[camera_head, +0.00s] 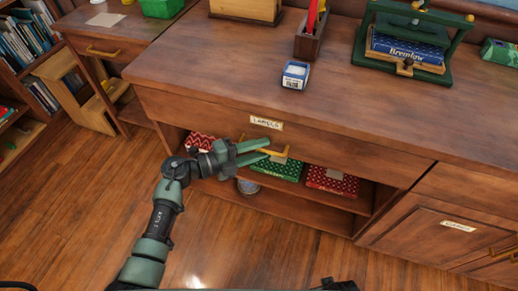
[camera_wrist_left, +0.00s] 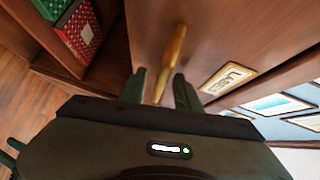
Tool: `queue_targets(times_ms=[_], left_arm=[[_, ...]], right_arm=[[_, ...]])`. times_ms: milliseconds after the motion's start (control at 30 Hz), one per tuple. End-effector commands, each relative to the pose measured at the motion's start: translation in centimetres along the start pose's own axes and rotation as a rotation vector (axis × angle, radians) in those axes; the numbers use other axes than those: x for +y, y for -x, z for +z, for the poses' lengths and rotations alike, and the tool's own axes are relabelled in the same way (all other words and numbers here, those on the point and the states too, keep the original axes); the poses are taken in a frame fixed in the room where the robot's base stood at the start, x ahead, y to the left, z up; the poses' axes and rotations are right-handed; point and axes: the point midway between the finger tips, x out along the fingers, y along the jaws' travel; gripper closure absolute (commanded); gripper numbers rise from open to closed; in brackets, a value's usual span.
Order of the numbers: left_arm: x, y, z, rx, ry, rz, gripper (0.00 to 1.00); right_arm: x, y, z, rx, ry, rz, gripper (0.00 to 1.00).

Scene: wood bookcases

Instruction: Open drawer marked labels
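The drawer marked "LABELS" (camera_head: 200,112) is a wide wooden front under the counter top, and it looks shut. Its label plate (camera_head: 266,122) is above the brass handle (camera_head: 280,155); the plate also shows in the left wrist view (camera_wrist_left: 228,78). My left gripper (camera_head: 268,148) is at the drawer front, its green fingers open. In the left wrist view the handle (camera_wrist_left: 174,55) runs down between the two fingertips (camera_wrist_left: 160,85). The fingers stand on either side of it; I cannot tell whether they touch it. My right gripper is not in view.
Below the drawer is an open shelf with a green box (camera_head: 282,170) and a red patterned box (camera_head: 332,181). A small carton (camera_head: 295,75), a wooden holder (camera_head: 311,38) and a green press (camera_head: 410,50) stand on the counter. Floor (camera_head: 80,200) in front is clear.

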Motion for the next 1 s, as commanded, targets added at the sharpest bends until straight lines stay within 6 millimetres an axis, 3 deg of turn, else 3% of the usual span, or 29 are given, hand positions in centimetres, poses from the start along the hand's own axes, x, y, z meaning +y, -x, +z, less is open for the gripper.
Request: queue_targets(times_ms=[233,367,1000], left_arm=[[0.0,-0.14,-0.01,0.0,0.0,0.0,0.68],[0.0,-0.12,-0.01,0.0,0.0,0.0,1.0],[0.04,-0.08,0.0,0.0,0.001,0.0,1.0]], right_arm=[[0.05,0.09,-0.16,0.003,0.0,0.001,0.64],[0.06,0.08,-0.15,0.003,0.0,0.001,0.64],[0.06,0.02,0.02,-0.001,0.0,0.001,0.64]])
